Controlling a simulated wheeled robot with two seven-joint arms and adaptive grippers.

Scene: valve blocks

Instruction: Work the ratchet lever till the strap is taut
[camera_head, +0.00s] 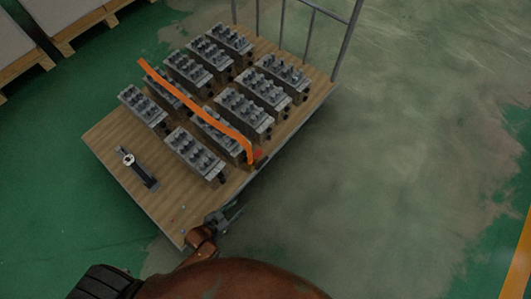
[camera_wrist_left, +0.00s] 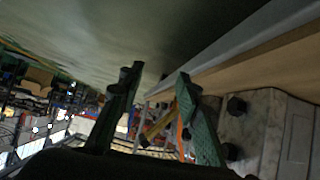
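An orange strap (camera_head: 200,106) runs diagonally over the valve blocks on the cart, from the far left to the near right edge. A small red part (camera_head: 257,154), which looks like the ratchet, sits at the strap's near end by the deck edge. Its lever cannot be made out. My left gripper (camera_head: 230,214) is beside the cart's near corner, apart from the strap and the red part. In the left wrist view its two green fingers (camera_wrist_left: 158,78) stand apart with nothing held. Part of the orange strap (camera_wrist_left: 180,135) shows beyond them. My right gripper is out of view.
Several grey valve blocks (camera_head: 194,152) stand in rows on the wooden cart deck (camera_head: 113,140). A dark tool with a round pale part (camera_head: 138,169) lies at the deck's left. A rail (camera_head: 347,42) rises at the cart's far end. The floor right of the cart is clear.

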